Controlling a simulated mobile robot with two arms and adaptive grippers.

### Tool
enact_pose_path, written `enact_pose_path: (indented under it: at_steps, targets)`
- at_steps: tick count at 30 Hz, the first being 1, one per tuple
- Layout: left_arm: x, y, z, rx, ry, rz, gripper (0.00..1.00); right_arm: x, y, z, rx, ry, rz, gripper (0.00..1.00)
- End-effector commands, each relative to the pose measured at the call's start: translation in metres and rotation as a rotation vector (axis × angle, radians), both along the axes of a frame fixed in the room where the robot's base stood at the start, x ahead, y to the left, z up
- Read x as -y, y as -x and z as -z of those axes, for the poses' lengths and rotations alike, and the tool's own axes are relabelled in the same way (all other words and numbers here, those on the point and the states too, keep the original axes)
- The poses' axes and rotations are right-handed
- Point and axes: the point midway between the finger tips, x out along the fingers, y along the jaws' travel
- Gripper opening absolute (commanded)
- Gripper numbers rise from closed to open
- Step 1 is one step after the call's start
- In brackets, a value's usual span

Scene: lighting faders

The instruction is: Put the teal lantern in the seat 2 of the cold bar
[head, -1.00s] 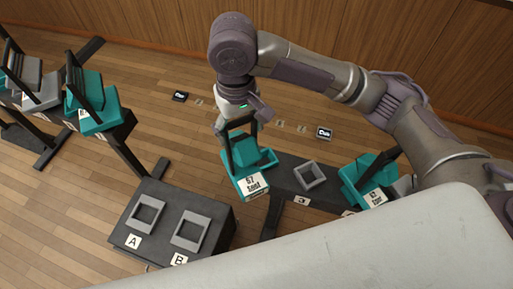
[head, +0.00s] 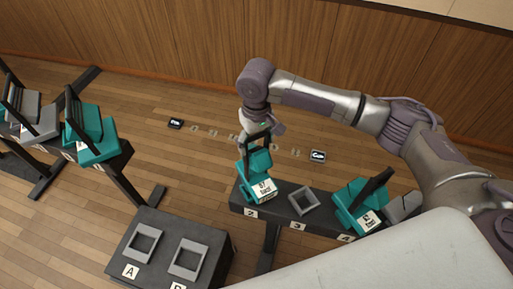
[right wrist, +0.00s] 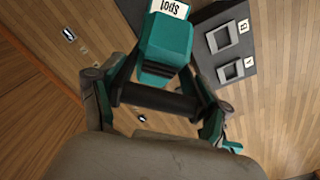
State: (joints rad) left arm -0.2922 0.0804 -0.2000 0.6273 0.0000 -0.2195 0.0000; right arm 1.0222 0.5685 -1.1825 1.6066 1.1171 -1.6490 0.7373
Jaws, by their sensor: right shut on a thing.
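The teal lantern (head: 255,168) with a white "Spot" label is in my right gripper (head: 257,138). It is at the end of the dark bar (head: 322,216), directly behind the label 2 (head: 251,213), and covers that place. I cannot tell whether its base rests in the seat or is just above it. In the right wrist view the gripper (right wrist: 152,95) is shut on the lantern's dark handle, and the teal body (right wrist: 166,48) shows beyond it. My left gripper is not in view.
Seat 3 (head: 304,201) holds an empty grey frame. Another teal lantern (head: 354,203) sits by label 4, close on the right. A dark stand (head: 150,280) bears empty frames A and B. Another bar at left holds teal and grey lanterns (head: 98,146).

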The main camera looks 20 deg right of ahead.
Motion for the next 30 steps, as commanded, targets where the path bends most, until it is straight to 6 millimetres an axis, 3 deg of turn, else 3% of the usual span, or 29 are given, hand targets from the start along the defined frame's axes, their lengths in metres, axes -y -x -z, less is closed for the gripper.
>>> enact_pose_path:
  at_steps: [9, 16, 17, 18, 21, 30]
  targets:
    - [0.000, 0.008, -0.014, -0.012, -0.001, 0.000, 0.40, -0.001, 0.000, 0.033, 0.002, 0.000, 0.000, 0.07]
    - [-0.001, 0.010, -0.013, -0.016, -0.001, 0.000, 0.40, -0.001, -0.001, 0.036, 0.005, -0.002, -0.001, 0.07]
    - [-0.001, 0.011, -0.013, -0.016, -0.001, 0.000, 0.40, 0.000, 0.000, 0.038, 0.001, 0.001, -0.001, 0.80]
    - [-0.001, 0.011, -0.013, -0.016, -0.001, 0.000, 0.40, 0.000, 0.000, 0.038, 0.001, 0.001, -0.001, 0.87]
    - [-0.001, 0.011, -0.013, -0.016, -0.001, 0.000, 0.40, 0.000, 0.000, 0.038, 0.001, 0.001, 0.000, 1.00]
    - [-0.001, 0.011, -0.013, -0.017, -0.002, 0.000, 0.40, 0.000, 0.001, 0.037, 0.000, 0.001, 0.000, 1.00]
